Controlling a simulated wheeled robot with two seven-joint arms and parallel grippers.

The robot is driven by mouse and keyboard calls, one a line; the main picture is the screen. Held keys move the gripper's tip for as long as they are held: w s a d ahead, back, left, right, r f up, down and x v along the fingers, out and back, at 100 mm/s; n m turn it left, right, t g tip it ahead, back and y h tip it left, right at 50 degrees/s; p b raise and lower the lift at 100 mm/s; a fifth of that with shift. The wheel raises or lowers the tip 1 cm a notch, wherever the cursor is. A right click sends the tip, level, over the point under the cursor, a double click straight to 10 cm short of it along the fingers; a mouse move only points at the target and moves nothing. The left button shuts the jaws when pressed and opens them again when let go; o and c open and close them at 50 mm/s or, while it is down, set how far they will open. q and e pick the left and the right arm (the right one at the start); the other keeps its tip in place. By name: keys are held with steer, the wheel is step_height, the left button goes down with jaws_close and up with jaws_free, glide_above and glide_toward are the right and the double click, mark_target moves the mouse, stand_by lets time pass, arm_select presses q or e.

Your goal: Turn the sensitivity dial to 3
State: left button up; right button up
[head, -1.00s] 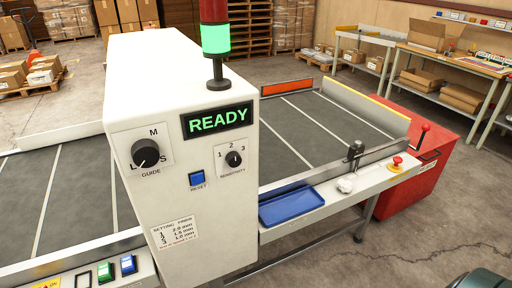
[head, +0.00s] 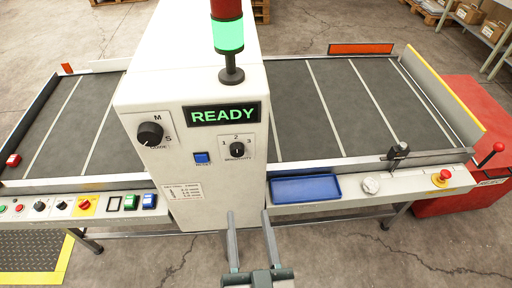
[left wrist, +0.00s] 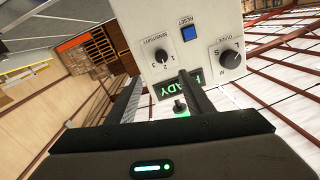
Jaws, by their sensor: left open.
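The sensitivity dial (head: 236,149) is a small black knob on the white machine's front panel, with marks 1, 2 and 3 around its upper side. It also shows, turned over, in the left wrist view (left wrist: 161,56). Its pointer is too small to read surely. My left gripper (head: 249,213) is open and empty, pointing up toward the panel from below the dial in the head view. In the left wrist view its fingers (left wrist: 162,75) are spread, apart from the dial. My right gripper is not in view.
The green READY display (head: 224,114) is above the dial. The blue reset button (head: 201,158) and larger guide knob (head: 150,134) are to its left. A settings label (head: 185,192) is below. A blue tray (head: 305,189) and red emergency button (head: 442,177) are on the right ledge.

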arm_select(q)
steer(key=shift+a+r, duration=0.1)
steer(key=shift+a, duration=0.1)
steer(key=p, duration=0.9)
glide_toward(238, 154)
steer(key=w, duration=0.7)
steer(key=shift+w+a+r, duration=0.1)
steer(key=shift+a+r, duration=0.1)
steer(key=shift+a, duration=0.05)
steer(key=shift+w+f, duration=0.15)
steer(key=shift+w, duration=0.35)
steer(key=shift+c, duration=0.2)
steer(key=c, duration=1)
